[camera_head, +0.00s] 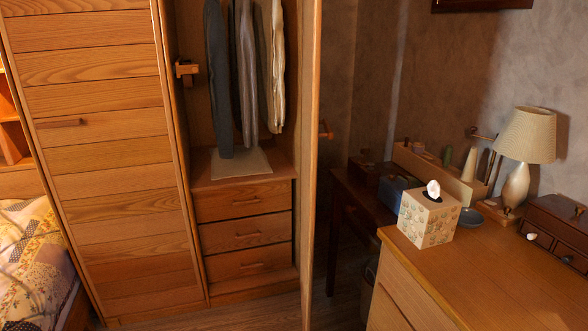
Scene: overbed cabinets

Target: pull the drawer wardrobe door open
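The wooden wardrobe stands at the left and middle of the head view. Its right door (312,190) stands open and is seen nearly edge-on, with a small handle (326,131) on its right side. The opening shows hanging clothes (245,75), a folded cloth (240,163) and three shut drawers, the top one (240,202) included. The slatted left door (105,190) is shut, with a horizontal handle (60,123). A small brown fitting (187,70) sits at the opening's left edge; I cannot tell what it is. Neither gripper is in view.
A wooden dresser (490,270) fills the lower right, with a tissue box (428,218), a lamp (520,150) and a small drawer chest (560,230) on it. A dark table (345,190) stands behind the door. A bed (35,265) is at lower left. Some floor (255,315) is clear.

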